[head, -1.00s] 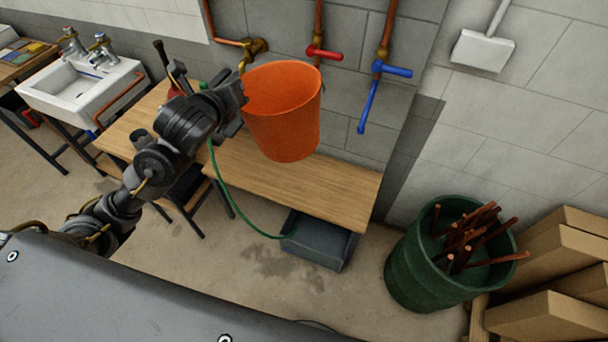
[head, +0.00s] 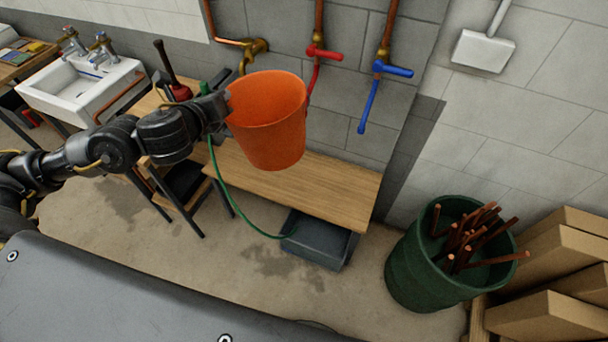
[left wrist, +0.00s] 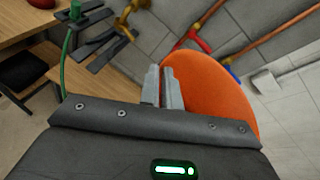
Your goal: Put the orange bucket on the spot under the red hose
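The orange bucket (head: 272,135) hangs upright in the air over the wooden bench (head: 330,190), in front of the wall. My left gripper (head: 221,106) is shut on its left rim; in the left wrist view the two fingers (left wrist: 163,88) pinch the wall of the bucket (left wrist: 215,85). The short red hose (head: 314,77) hangs from the red-handled valve (head: 322,53), just behind and right of the bucket's rim. Its lower end is hidden by the bucket. No marked spot shows on the visible bench top. My right gripper is not in view.
A blue hose (head: 367,108) hangs right of the red one, and a brass tap (head: 254,46) is left. A green hose (head: 225,190) droops to a grey bin (head: 320,240) under the bench. A green barrel of pipes (head: 420,265) stands right. The bench's right half is clear.

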